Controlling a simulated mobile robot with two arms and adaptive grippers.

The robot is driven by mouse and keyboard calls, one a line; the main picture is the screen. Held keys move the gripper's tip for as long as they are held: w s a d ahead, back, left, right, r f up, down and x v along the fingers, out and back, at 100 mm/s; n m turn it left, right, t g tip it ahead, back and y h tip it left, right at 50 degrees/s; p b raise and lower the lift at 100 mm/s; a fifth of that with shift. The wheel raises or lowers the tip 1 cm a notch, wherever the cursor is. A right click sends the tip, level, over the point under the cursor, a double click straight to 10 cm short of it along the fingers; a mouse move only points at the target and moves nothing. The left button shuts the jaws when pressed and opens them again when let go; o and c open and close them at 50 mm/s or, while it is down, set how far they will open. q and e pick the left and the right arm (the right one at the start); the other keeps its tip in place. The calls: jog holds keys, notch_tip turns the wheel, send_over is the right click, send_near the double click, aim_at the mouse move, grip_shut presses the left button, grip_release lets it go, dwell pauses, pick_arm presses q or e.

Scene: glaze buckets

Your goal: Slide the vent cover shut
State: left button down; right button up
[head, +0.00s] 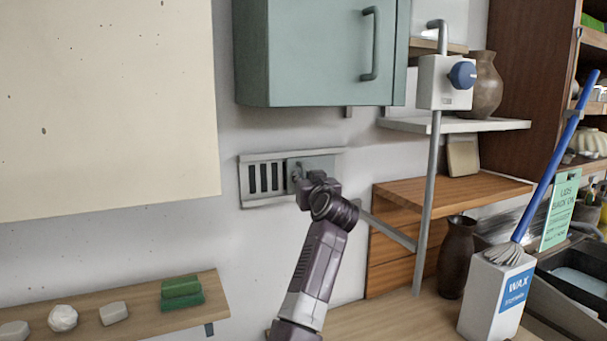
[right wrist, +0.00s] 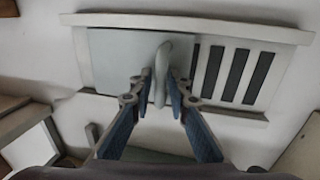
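The vent (head: 264,178) is a grey wall grille with dark slots in a railed frame. Its flat sliding cover (head: 322,163) sits at the right of the frame in the head view, leaving several slots bare at the left. In the right wrist view the cover (right wrist: 112,62) is at the left and the bare slots are at the right. A pale upright handle (right wrist: 160,78) stands out from the cover. My right gripper (head: 303,182) is at the cover; in the right wrist view its fingers (right wrist: 161,88) are closed on both sides of the handle. My left gripper is not in view.
A green cabinet (head: 312,52) hangs above the vent. A grey pipe (head: 430,190) with a blue-knobbed box (head: 445,82) stands to the right. A shelf (head: 145,318) with soaps is at lower left. A wax container (head: 497,295) stands at lower right.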

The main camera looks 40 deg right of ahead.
jog(key=shift+r, duration=0.1)
jog(key=c, duration=0.4)
grip_shut()
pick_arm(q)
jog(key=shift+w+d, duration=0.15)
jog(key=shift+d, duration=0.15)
